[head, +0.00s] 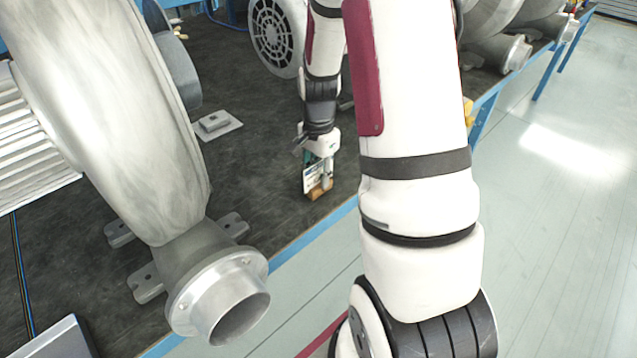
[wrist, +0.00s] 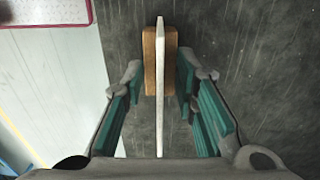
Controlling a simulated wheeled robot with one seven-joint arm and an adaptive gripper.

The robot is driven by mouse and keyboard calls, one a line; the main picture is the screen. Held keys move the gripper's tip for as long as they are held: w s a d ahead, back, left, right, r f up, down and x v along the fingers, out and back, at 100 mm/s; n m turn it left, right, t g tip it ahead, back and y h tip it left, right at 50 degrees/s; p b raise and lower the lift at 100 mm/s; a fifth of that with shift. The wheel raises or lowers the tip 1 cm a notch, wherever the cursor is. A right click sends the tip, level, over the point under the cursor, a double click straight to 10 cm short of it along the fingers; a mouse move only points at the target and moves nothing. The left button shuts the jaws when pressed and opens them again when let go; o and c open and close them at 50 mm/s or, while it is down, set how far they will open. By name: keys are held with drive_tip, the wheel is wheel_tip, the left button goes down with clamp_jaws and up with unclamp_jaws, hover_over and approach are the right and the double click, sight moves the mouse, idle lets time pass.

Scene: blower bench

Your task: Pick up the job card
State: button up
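The job card (head: 311,177) is a thin white printed card. It stands upright in a small wooden block (head: 320,193) near the front edge of the dark bench. In the wrist view I see the card (wrist: 160,85) edge-on, with the wooden block (wrist: 150,60) beneath it. My gripper (head: 322,163) points down over the card. In the wrist view its teal-padded fingers (wrist: 160,82) are open, one on each side of the card, with gaps on both sides. The fingers partly hide the card in the head view.
A large grey blower (head: 110,110) with a flanged outlet (head: 222,303) fills the left of the bench. A flat plate with a small block (head: 215,123) lies behind it. A round grilled motor housing (head: 277,38) stands at the back. Bare bench lies left of the card.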

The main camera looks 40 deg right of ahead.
drive_tip(key=shift+f, duration=0.2)
clamp_jaws()
idle(0.3)
drive_tip(key=shift+r, duration=0.1)
